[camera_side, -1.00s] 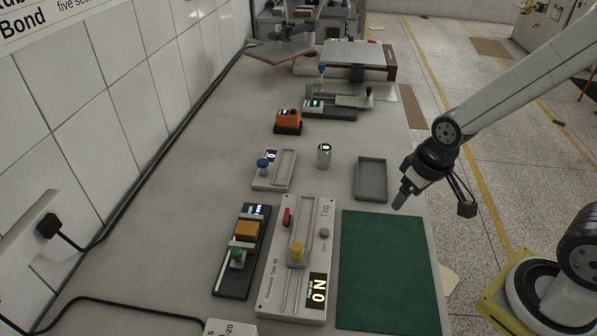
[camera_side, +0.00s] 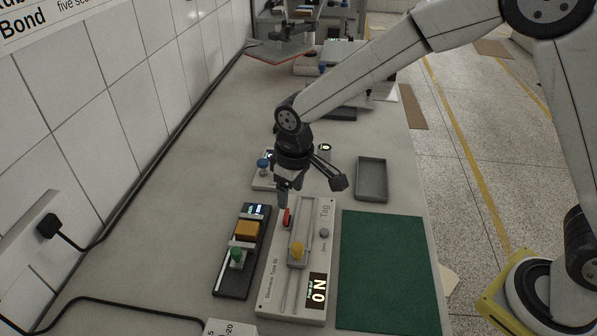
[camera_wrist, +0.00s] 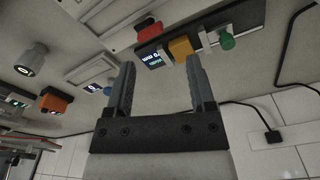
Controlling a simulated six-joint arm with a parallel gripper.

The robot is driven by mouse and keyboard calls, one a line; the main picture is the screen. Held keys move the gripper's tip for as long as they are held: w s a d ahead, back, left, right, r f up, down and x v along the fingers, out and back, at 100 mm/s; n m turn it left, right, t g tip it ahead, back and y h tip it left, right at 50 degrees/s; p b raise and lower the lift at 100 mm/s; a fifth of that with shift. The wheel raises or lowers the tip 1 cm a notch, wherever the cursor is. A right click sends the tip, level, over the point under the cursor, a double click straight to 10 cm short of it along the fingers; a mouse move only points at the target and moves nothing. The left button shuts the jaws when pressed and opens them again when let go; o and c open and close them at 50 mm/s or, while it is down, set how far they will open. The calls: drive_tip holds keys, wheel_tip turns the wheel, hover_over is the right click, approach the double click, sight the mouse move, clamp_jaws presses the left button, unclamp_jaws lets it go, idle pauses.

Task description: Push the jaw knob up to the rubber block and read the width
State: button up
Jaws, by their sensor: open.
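A black gauge (camera_side: 232,285) lies at the left of the bench. It carries an orange-yellow block (camera_side: 246,231), a green knob (camera_side: 237,256) on a pale jaw on the near side of the block, and a small lit display (camera_side: 254,211) at the far end, too small to read. In the wrist view the block (camera_wrist: 181,48), green knob (camera_wrist: 227,42) and display (camera_wrist: 153,60) show beyond the fingers, with a gap between knob and block. My gripper (camera_side: 287,197) is open and empty, pointing down above the bench, right of the gauge's far end and near a red lever.
A green mat (camera_side: 390,270) and grey tray (camera_side: 372,180) lie further right.

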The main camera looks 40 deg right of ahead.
sight(235, 250)
drive_tip(key=a+f+n, duration=0.1)
drive_tip(key=a, duration=0.3)
drive_tip(key=w+a+f, duration=0.1)
drive_tip(key=a, duration=0.3)
drive_tip(key=w+a+f+n+g, duration=0.1)
drive_tip(key=a, duration=0.4)
drive_tip(key=shift+n, duration=0.3)
drive_tip(key=shift+f, duration=0.1)
drive_tip(key=shift+f, duration=3.85)
clamp_jaws()
